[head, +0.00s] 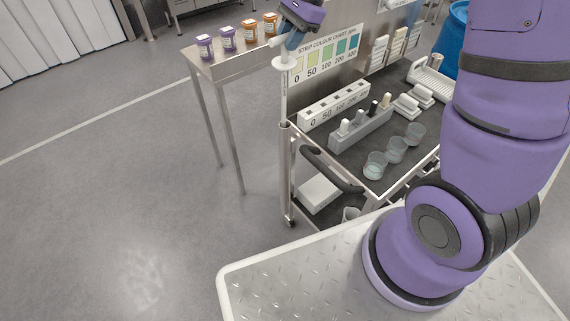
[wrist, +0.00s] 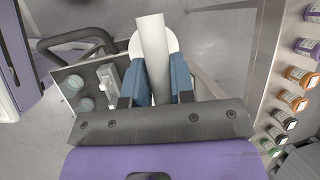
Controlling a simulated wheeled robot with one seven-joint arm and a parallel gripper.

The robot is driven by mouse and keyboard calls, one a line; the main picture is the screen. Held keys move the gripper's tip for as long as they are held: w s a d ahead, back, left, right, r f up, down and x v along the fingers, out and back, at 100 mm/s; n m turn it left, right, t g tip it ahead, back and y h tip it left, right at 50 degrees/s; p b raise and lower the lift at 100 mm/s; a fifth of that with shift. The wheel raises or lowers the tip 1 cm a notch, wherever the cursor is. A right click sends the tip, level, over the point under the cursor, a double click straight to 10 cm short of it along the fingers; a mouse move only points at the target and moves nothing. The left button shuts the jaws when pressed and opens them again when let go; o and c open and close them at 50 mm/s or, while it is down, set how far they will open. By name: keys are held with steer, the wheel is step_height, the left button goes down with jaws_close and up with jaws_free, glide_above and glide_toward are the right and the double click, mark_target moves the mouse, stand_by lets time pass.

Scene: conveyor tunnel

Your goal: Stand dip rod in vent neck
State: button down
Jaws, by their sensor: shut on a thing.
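My gripper (head: 294,37) is at the top centre of the head view, above the near left corner of the trolley.
The trolley (head: 330,192) carries a rack (head: 361,131), several clear cups (head: 376,165) and a numbered white block (head: 334,105). Its black handle (head: 331,172) juts toward me. A colour chart (head: 327,54) stands behind. Several jars (head: 227,38) line a steel table. Floor at left is clear.

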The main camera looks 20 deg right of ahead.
steer(key=shift+r, duration=2.25)
step_height(320, 180, up, 22)
stand_by(0.6)
step_height(320, 180, up, 10)
steer(key=shift+r, duration=0.25)
stand_by(0.9)
